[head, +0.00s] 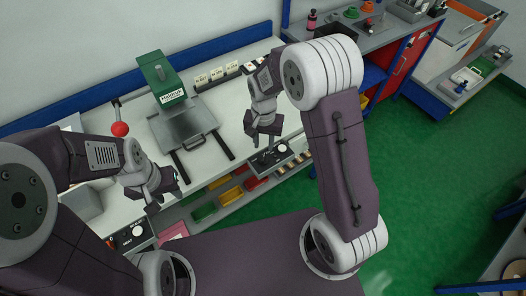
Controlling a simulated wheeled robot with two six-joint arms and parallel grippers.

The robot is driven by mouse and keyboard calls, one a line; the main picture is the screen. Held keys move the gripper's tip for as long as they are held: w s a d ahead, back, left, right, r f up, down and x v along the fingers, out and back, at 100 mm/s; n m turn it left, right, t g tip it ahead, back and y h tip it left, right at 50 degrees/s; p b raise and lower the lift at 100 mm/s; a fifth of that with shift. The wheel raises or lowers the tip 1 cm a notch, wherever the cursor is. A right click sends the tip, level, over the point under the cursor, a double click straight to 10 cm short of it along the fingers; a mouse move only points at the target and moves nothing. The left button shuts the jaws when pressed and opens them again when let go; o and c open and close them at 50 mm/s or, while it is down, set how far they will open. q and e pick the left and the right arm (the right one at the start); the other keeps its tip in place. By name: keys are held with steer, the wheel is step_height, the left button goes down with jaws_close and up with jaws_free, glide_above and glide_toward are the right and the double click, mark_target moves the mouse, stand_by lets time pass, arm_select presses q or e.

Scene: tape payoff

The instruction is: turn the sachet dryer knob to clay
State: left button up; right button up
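Two dark control panels with pale round knobs show at the bench's front edge. One panel (270,160) is below my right gripper (263,143), with its knob (282,148) just right of the fingers. The other panel (130,238) is at lower left, with its knob (137,231) below my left gripper (167,197). I cannot read which panel is the sachet dryer's, or any clay mark. My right gripper points down with its fingers apart and appears empty; contact with the panel cannot be judged. My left gripper is apart from its panel, fingers spread and empty.
A green-topped machine (160,75) with a grey plate and two dark handles stands on the white bench between my arms. A red ball-topped lever (120,129) is left of it. Coloured bins (231,195) sit below the bench edge. Green floor (430,190) is open at right.

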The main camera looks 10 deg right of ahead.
mark_target(264, 157)
steer(key=f, duration=0.5)
steer(key=w+f, duration=0.1)
steer(key=f, duration=0.2)
steer(key=shift+d+f, duration=0.15)
steer(key=shift+s+f+p, duration=0.2)
steer(key=shift+f+p, duration=0.1)
steer(key=shift+w, duration=0.1)
jaws_close()
